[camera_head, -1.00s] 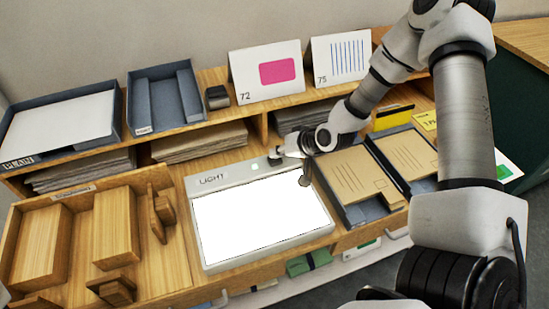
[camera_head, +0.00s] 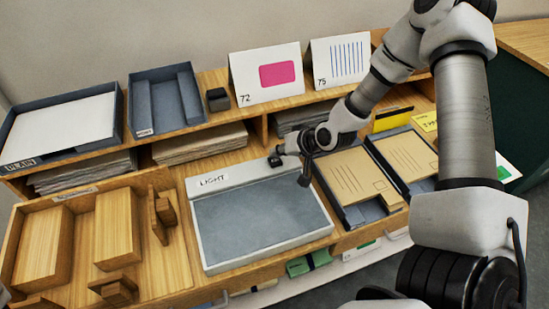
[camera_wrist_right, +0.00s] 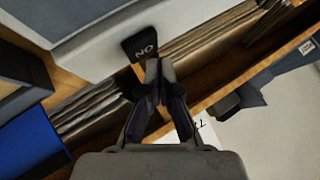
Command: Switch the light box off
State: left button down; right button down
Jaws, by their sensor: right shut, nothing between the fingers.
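The light box (camera_head: 262,219) lies on the wooden table with a pale frame labelled "LIGHT". Its panel is dark grey and unlit. A small dark switch sits at its far right corner; in the right wrist view the dark switch (camera_wrist_right: 140,44) reads "NO", upside down to me. My right gripper (camera_wrist_right: 158,68) is shut and empty, its fingertips right at the switch's edge; I cannot tell whether they touch it. In the head view the right gripper (camera_head: 289,152) is above that corner. My left gripper is not in view.
A wooden tray (camera_head: 75,188) with blocks stands left of the light box. Trays with brown envelopes (camera_head: 352,174) stand close on its right. Behind are paper stacks (camera_head: 200,143), a shelf with blue-grey trays (camera_head: 166,98), and cards numbered 72 (camera_head: 266,73) and 75 (camera_head: 341,60).

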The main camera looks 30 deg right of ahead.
aim_at(277, 161)
notch_tip(277, 161, up, 6)
jog(key=p, duration=0.5)
dwell(0.4)
